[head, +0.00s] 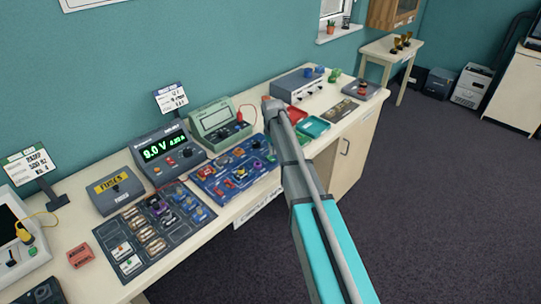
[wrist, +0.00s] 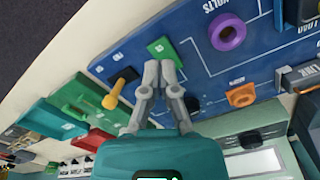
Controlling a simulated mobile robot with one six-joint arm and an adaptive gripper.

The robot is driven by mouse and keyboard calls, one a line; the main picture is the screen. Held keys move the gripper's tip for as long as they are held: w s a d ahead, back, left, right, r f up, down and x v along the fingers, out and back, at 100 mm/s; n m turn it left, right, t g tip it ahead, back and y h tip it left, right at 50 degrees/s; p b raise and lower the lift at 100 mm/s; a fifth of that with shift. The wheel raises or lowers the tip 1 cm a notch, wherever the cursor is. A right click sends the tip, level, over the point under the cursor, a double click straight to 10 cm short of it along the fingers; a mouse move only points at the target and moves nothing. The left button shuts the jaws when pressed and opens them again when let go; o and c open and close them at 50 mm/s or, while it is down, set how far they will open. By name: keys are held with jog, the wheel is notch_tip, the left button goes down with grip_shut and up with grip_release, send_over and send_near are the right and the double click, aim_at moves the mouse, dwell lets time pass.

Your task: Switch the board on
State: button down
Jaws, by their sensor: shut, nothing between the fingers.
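The blue circuit board (head: 228,180) lies on the bench, with my arm across its right end in the head view. In the wrist view the board (wrist: 205,75) carries a purple ring (wrist: 228,32) by the word VOLTS, an orange ring (wrist: 240,95), a green block (wrist: 163,50) and a black block with a yellow peg-like piece (wrist: 113,95). I cannot tell for certain which part is the switch. My gripper (wrist: 158,70) is shut and empty, its tips over the board beside the green block, right of the yellow piece. Contact cannot be told.
A power supply (head: 165,152) reads 9.0 V behind the board. A green meter (head: 215,122) stands close behind it. A dark parts tray (head: 128,222) and a fuse box (head: 112,192) lie left. Red and green trays (head: 313,127) and a grey box (head: 292,86) stand right.

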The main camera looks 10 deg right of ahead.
aim_at(273, 159)
jog(key=shift+r+p, duration=1.95)
jog(key=shift+r, duration=0.25)
jog(key=s+m, duration=0.1)
jog(key=s, duration=2.8)
jog(key=shift+d, duration=0.1)
